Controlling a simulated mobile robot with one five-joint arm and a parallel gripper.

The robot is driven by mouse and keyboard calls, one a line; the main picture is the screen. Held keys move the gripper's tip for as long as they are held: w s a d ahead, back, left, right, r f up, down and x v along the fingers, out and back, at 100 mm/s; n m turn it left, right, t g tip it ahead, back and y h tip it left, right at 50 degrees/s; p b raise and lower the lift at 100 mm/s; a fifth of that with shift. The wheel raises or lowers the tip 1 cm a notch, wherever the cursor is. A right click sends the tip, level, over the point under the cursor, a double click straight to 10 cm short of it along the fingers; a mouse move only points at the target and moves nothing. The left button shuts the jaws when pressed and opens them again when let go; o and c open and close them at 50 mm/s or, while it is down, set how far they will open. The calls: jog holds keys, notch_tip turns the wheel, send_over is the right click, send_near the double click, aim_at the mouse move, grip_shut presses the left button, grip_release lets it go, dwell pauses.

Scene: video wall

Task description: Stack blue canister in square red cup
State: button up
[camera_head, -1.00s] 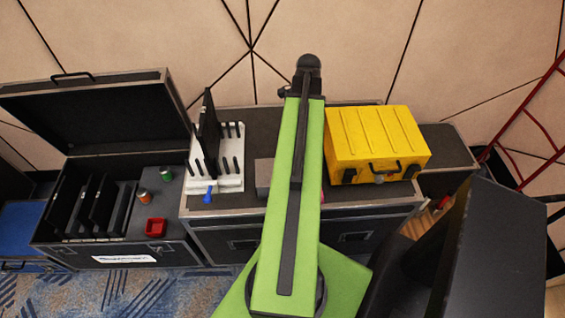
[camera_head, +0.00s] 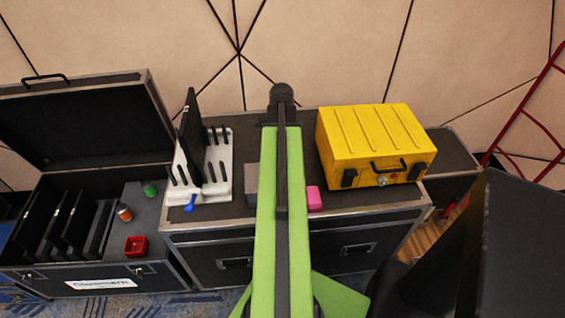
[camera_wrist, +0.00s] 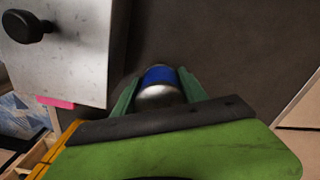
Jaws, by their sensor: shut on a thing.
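The blue canister (camera_wrist: 160,76) is between the two green fingers of my gripper (camera_wrist: 158,88) in the wrist view. Its blue band and a silvery end show, and my gripper is shut on it. In the head view my green arm hides the gripper tips and the canister. The square red cup (camera_head: 136,246) stands upright on the ledge inside the open case at the left, well to the left of my arm. I see no object inside the cup.
Near the cup are an orange can (camera_head: 125,212) and a green can (camera_head: 150,189). A white rack (camera_head: 213,160), a blue item (camera_head: 191,203), a grey box (camera_head: 252,186), a pink block (camera_head: 314,199) and a yellow case (camera_head: 370,145) stand on the middle case top (camera_head: 350,208).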

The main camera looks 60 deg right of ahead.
notch_tip(320, 180, down, 4)
jog(key=b, duration=0.4)
jog(key=shift+r, duration=0.3)
jog(key=shift+f, duration=0.25)
jog(key=o, duration=1.5)
jog(key=shift+r, duration=0.1)
notch_tip(320, 180, up, 12)
jog(key=p, duration=1.2)
jog(key=shift+r+p, duration=0.25)
jog(key=shift+p, duration=0.1)
jog(key=shift+o, duration=0.2)
jog(key=shift+f, duration=0.1)
